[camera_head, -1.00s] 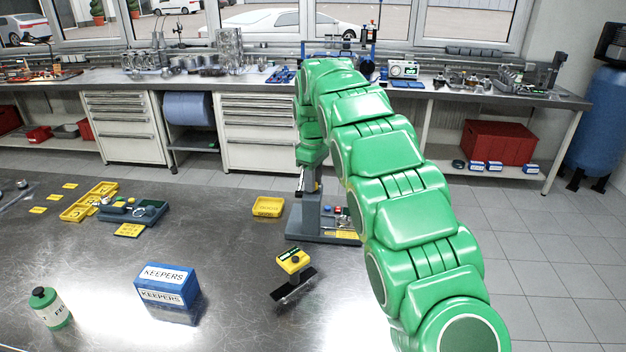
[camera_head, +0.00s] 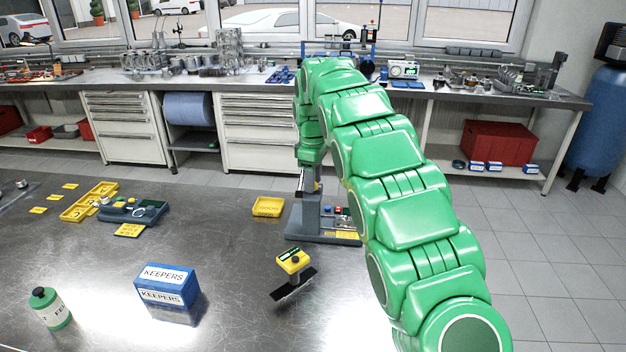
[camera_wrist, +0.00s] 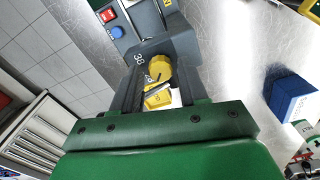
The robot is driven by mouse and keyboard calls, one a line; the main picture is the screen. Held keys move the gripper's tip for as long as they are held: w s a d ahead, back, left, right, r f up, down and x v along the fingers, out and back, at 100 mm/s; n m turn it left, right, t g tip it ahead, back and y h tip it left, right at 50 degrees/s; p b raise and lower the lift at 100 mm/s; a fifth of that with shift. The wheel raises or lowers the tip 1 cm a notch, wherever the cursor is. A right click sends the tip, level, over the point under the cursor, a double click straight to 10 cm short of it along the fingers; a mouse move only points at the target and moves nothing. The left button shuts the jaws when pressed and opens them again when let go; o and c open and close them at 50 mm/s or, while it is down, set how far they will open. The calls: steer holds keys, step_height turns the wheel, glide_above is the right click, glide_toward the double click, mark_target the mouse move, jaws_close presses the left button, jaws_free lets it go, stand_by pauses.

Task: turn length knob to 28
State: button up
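The yellow length knob (camera_wrist: 160,67) sits on a dark grey device in the wrist view, with white numerals beside it. One numeral looks like 38; another by the knob is partly hidden. A yellow piece (camera_wrist: 157,98) lies just below the knob in the picture. My gripper (camera_wrist: 160,88) has its two dark fingers apart, one on each side of the knob area, with visible gaps; I cannot tell whether either finger touches the knob. In the head view the grey device (camera_head: 304,222) stands on the metal table below my arm, and the knob cannot be made out.
A yellow tray (camera_head: 268,207) stands left of the device. A yellow-topped tool (camera_head: 293,262) stands in front. A blue KEEPERS box (camera_head: 166,287) and a green bottle (camera_head: 50,308) are at the front left. Red and blue buttons (camera_wrist: 117,32) show beside the device.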

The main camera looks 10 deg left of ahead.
steer(key=shift+o, duration=0.7)
steer(key=shift+f, duration=0.1)
steer(key=shift+r, duration=3.9)
steer(key=shift+d, duration=0.1)
